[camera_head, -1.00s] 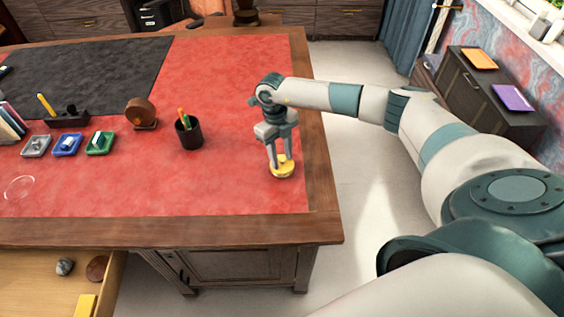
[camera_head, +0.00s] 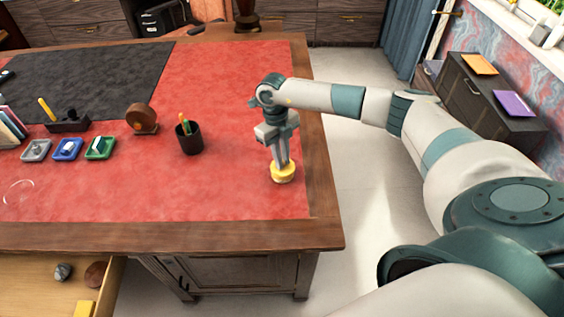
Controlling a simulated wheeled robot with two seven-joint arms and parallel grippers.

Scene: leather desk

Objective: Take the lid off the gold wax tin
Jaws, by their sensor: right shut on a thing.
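The gold wax tin (camera_head: 284,173) sits on the red leather desk top near the right edge. My right gripper (camera_head: 282,165) points straight down over it, with its fingers shut on the tin's upper part, the lid. The seam between lid and tin is too small to make out, and I see no gap between them. My left gripper is not in view.
A black pen cup (camera_head: 189,138) stands to the left of the tin. Grey, blue and green trays (camera_head: 100,148) lie further left. An open drawer (camera_head: 40,270) juts out at the lower left. The red leather around the tin is clear.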

